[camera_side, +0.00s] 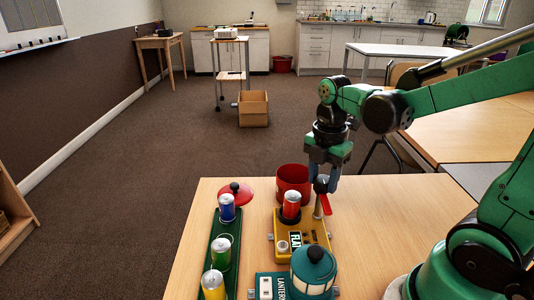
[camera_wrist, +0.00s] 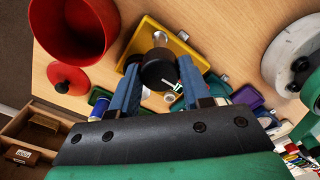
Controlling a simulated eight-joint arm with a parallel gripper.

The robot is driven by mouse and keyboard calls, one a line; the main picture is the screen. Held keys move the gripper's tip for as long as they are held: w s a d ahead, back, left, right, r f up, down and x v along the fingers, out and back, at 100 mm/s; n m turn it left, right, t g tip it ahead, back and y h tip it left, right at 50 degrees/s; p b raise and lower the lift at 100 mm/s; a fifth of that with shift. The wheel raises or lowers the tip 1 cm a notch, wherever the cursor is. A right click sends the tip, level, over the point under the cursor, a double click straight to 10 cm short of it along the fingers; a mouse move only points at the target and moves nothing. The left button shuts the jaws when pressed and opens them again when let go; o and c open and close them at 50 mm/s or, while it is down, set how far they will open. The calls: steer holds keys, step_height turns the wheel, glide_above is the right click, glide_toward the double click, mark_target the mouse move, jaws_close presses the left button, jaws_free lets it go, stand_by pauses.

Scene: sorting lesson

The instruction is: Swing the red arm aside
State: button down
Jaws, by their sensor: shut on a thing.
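The short red arm (camera_side: 325,204) sits beside an upright metal post (camera_side: 317,208) at the right side of a yellow box (camera_side: 281,246) in the side view. A dark round knob (camera_side: 321,185) tops the post. My gripper (camera_side: 321,180) points down with its fingers around this knob, shut on it. In the wrist view the dark knob (camera_wrist: 159,70) lies between the blue fingers of my gripper (camera_wrist: 158,86), over the yellow box (camera_wrist: 190,52). I cannot make out the red arm in the wrist view.
A red pot (camera_side: 293,180) stands close behind the yellow box, with a red lid (camera_side: 236,193) to its left. A green tray (camera_side: 208,253) holds blue, green and yellow cans. A teal lantern (camera_side: 314,268) stands in front. The table (camera_side: 400,209) is clear at right.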

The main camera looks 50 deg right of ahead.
mark_target(320, 180)
steer(key=shift+c, duration=2)
jaws_free()
steer(key=shift+r, duration=2.85)
steer(key=shift+a+f+m+t, duration=0.15)
steer(key=shift+a+m+t, duration=0.15)
steer(key=shift+m, duration=0.3)
steer(key=a+f+m+t, duration=0.1)
steer(key=a+m+t, duration=0.5)
steer(key=m, duration=1.1)
steer(key=shift+w+a+f+t, duration=0.3)
steer(key=shift+w+f, duration=0.05)
steer(key=shift+w, duration=0.05)
